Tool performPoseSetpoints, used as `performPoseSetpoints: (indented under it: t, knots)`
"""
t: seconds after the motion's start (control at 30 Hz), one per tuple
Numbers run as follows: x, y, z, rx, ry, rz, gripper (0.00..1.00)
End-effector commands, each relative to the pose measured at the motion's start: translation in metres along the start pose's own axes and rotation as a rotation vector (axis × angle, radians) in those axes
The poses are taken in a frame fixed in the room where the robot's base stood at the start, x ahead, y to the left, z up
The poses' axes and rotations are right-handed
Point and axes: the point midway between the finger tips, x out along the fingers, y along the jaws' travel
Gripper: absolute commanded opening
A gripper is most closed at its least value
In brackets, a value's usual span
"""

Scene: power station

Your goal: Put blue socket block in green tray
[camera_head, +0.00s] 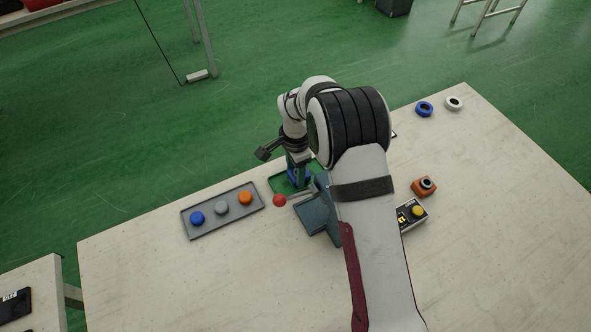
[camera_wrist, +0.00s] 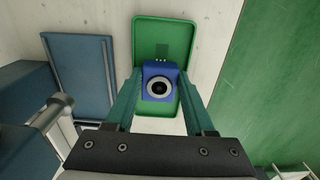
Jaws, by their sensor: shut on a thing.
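The blue socket block (camera_wrist: 159,70) has a round grey-rimmed dark socket on top. In the wrist view it sits between the fingers of my gripper (camera_wrist: 160,92), which is shut on it. The green tray (camera_wrist: 183,31) lies directly below the block in that view. In the head view the green tray (camera_head: 281,181) is at the table's far edge, partly hidden by my gripper (camera_head: 298,172). The blue block (camera_head: 296,177) shows only in part there, over the tray. I cannot tell whether it touches the tray floor.
A grey tray (camera_head: 222,223) with blue, grey and orange buttons lies left. An orange block (camera_head: 424,187), a yellow-button box (camera_head: 413,215), a blue ring (camera_head: 424,109) and a white ring (camera_head: 454,103) are right. The front left table is clear.

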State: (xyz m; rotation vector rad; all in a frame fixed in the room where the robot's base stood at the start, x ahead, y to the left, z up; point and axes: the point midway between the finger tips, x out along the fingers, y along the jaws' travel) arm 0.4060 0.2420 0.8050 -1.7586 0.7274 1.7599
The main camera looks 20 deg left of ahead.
Motion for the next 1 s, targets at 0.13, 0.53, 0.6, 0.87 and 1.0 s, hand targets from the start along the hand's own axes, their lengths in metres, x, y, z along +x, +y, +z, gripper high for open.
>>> performPoseSetpoints:
  t: [0.13, 0.53, 0.6, 0.87, 1.0]
  knots:
    - [0.001, 0.000, 0.000, 0.000, 0.000, 0.000, 0.00]
    - [0.002, 0.000, 0.000, -0.001, 0.000, 0.000, 0.84]
    - [0.002, 0.000, 0.000, -0.001, 0.000, 0.000, 0.84]
    - [-0.047, -0.002, -0.001, -0.001, 0.002, -0.006, 0.84]
    - [-0.086, -0.001, 0.000, 0.000, 0.001, -0.004, 0.84]
